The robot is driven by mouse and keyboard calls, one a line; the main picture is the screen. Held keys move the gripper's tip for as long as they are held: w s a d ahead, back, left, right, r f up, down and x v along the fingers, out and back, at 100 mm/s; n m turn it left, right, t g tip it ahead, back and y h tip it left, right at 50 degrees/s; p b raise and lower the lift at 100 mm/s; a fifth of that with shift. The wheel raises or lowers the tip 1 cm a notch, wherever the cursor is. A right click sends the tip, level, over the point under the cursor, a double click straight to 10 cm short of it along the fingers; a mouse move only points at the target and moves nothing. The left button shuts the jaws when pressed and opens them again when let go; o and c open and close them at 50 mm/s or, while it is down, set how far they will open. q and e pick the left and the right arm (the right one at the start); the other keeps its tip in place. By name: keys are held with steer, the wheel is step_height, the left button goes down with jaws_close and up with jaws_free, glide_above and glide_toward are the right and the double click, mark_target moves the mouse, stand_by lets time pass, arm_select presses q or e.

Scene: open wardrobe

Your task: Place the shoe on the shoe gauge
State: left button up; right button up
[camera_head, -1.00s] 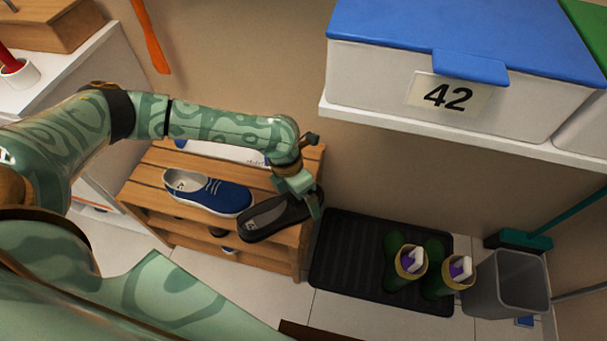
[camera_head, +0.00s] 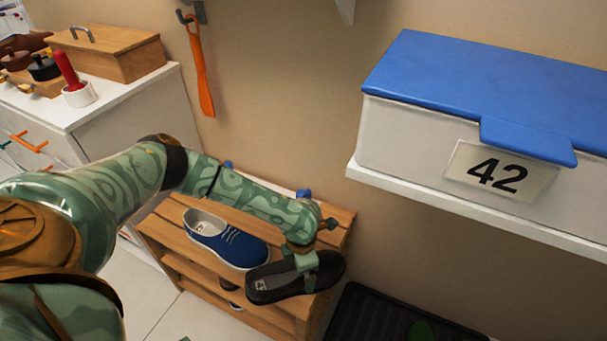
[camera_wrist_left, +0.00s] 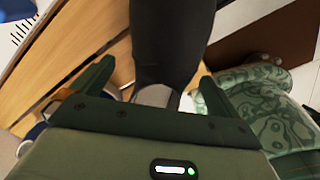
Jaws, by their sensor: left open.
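A black shoe (camera_head: 273,285) lies at the right front of the wooden rack's top. My left gripper (camera_head: 308,268) is above it, its open fingers on either side of the shoe. In the left wrist view the black shoe (camera_wrist_left: 172,40) runs between the fingers of the left gripper (camera_wrist_left: 155,90). A blue shoe (camera_head: 240,248) with a pale inside lies just left of the black one. The shoe gauge is mostly hidden behind my left arm; a blue end part (camera_head: 304,193) shows. Its white, ruler-marked surface (camera_wrist_left: 16,28) shows in the wrist view. My right gripper is out of view.
The slatted wooden rack (camera_head: 165,232) stands against the wall. A white shelf with a blue-lidded box (camera_head: 420,140) marked 42 overhangs at the right. A black mat (camera_head: 385,320) lies on the floor. A white cabinet (camera_head: 125,105) and hanging orange shoehorn (camera_head: 203,85) are at the left.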

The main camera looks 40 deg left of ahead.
arm_select(q)
step_height(320, 180, down, 4)
steer(key=shift+s+f+b, duration=0.1)
steer(key=shift+f+b, duration=0.1)
steer(key=shift+b, duration=0.7)
steer(key=shift+r, duration=0.1)
steer(key=shift+d, duration=0.1)
steer(key=shift+c, duration=0.3)
steer(key=c, duration=1)
steer(key=shift+r, duration=0.1)
